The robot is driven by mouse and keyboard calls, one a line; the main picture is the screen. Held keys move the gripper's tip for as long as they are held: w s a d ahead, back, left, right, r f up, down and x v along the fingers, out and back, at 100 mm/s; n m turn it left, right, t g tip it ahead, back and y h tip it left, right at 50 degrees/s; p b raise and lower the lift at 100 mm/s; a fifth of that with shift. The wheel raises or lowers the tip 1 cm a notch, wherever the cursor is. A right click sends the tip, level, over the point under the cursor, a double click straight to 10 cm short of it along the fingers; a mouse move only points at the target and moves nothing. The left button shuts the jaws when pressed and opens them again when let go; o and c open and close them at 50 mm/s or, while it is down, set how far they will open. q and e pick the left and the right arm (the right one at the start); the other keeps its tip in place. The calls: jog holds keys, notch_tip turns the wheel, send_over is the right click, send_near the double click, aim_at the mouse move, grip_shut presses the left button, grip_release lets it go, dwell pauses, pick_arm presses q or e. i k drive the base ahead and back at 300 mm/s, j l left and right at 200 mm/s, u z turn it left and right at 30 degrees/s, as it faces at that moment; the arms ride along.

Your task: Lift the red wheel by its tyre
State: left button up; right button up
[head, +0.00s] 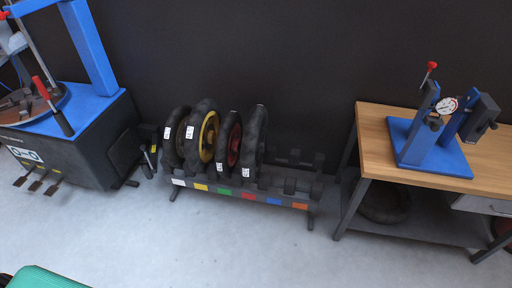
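The red wheel (234,145) stands upright in a low dark rack (270,197), its red rim partly showing inside a black tyre with a white tag. It sits between a yellow-rimmed wheel (208,138) on its left and another black-tyred wheel (254,138) on its right, with narrow gaps. The right neighbour hides part of its rim. Its tyre top is uncovered. Neither of my grippers is in view.
Another black tyre (174,140) stands at the rack's left end; its right slots are empty. A blue tyre machine (90,110) is at left, a wooden-topped bench (385,150) at right. A green object (42,278) is at bottom left. Grey floor before the rack is clear.

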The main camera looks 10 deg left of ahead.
aim_at(229, 140)
jog(key=i+j+z, duration=0.1)
jog(key=j, duration=0.25)
jog(key=i+j+z, duration=0.1)
jog(key=i+j, duration=0.2)
jog(key=i+j+z, duration=0.1)
jog(key=j, duration=0.4)
jog(key=i+j+z, duration=0.1)
jog(key=i+j, duration=0.15)
jog(key=j, duration=0.15)
